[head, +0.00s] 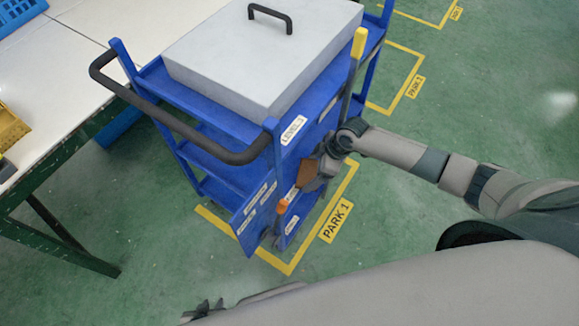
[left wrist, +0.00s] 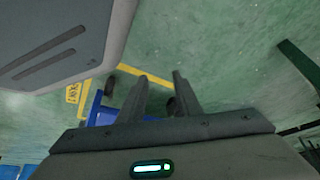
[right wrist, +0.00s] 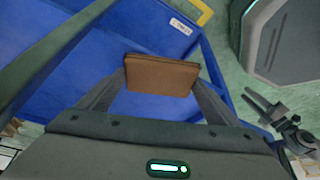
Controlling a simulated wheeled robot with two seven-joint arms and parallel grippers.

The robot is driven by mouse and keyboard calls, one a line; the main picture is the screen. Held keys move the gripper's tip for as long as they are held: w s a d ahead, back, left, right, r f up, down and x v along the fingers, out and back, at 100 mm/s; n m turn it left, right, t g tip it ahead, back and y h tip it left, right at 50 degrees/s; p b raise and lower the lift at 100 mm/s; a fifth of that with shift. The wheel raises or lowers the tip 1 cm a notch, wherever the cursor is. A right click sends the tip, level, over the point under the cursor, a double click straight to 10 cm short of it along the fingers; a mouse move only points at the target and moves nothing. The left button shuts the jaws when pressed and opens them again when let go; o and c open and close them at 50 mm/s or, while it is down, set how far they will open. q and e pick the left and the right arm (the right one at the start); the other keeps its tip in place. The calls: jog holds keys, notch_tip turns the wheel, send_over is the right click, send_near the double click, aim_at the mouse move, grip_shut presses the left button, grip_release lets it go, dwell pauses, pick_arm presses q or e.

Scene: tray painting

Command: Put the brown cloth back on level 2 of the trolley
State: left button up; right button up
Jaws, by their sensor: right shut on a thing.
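The brown cloth (head: 307,173) is a folded, flat rectangle between the fingers of my right gripper (head: 313,176), at the near right side of the blue trolley (head: 215,125). In the right wrist view the cloth (right wrist: 160,76) spans the gap between both fingers, in front of the trolley's blue surfaces (right wrist: 75,80). The trolley has stacked shelves with white labels; the top one appears to read level 3. The lower labels are too small to read surely. My left gripper (head: 203,308) is low at the bottom of the head view. Its fingers (left wrist: 161,78) stand apart with nothing between them.
A grey lidded box (head: 255,50) sits on the trolley's top. A black push handle (head: 180,125) and an upright yellow-tipped bar (head: 358,45) rise from the trolley. A white worktable (head: 50,85) stands left. Green floor with yellow PARK 1 marking (head: 336,220) is open at right.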

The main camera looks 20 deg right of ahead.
aim_at(301, 171)
pick_arm(q)
jog(key=shift+w+d+r, duration=0.2)
jog(key=shift+d, duration=0.1)
pick_arm(e)
jog(key=shift+w+a, duration=0.45)
jog(key=shift+a, duration=0.3)
jog(key=shift+w+a, duration=0.4)
jog(key=shift+a, duration=0.3)
jog(key=shift+w+a+p, duration=0.25)
jog(key=shift+a+p, duration=0.05)
jog(key=shift+a, duration=0.2)
jog(key=shift+w+a+f, duration=0.1)
jog(key=shift+w+a, duration=0.25)
jog(key=shift+a, duration=0.3)
jog(key=shift+w+a+f, duration=0.1)
jog(key=shift+w+a, duration=0.25)
jog(key=shift+a, duration=0.25)
pick_arm(q)
jog(key=shift+w+d+r+t, duration=0.3)
jog(key=shift+d+t, duration=0.05)
jog(key=shift+t, duration=0.15)
pick_arm(e)
jog(key=shift+f, duration=0.55)
pick_arm(q)
jog(key=shift+f, duration=0.1)
pick_arm(e)
jog(key=shift+f, duration=0.15)
jog(key=o, duration=0.9)
